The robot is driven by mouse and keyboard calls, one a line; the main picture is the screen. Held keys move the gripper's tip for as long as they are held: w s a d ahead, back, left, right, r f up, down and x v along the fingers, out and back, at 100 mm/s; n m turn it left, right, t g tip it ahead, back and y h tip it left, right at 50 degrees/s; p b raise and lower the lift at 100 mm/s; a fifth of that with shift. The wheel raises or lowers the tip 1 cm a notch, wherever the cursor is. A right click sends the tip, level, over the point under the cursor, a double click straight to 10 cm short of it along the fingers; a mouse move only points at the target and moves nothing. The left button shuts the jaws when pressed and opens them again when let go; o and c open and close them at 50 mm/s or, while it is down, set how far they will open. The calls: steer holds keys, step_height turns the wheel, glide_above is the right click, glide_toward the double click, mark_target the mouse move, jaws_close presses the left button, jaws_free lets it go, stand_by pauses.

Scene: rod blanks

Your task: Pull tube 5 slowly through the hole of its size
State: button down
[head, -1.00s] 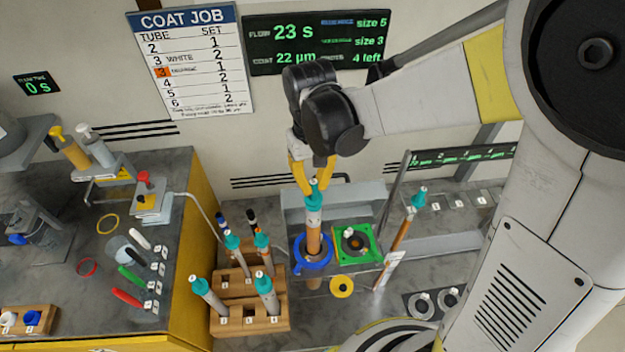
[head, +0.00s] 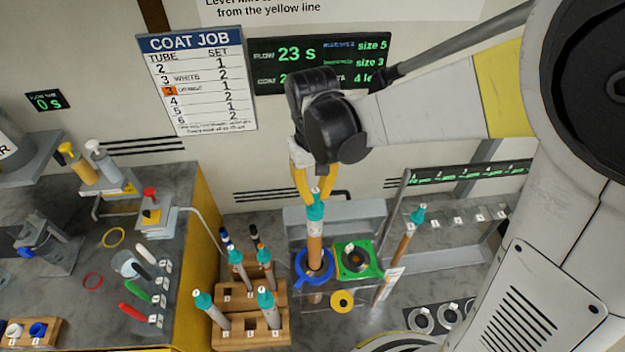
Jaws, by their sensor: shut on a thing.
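My gripper (head: 315,188) is shut on the teal-capped top of an upright tube (head: 315,248). The tube's body is mostly orange below a paler band, and its number is too small to read. The tube stands in the blue ring (head: 301,281) of the clear plate, and its paler lower end shows beneath. The green square holder (head: 374,270) with a dark round opening is just right of the blue ring. The hole's edge around the tube is hard to make out.
A wooden rack (head: 281,338) with several teal-capped tubes stands to the left of the rings. Another capped tube (head: 404,245) leans at the right. A yellow ring (head: 332,301) hangs in front. The grey bench with pots and coloured handles is at left.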

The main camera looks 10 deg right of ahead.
steer(key=shift+r+p, duration=2.45)
steer(key=shift+r, duration=1.1)
steer(key=shift+r+p, duration=1.3)
steer(key=shift+r, duration=0.5)
steer(key=shift+f, duration=0.1)
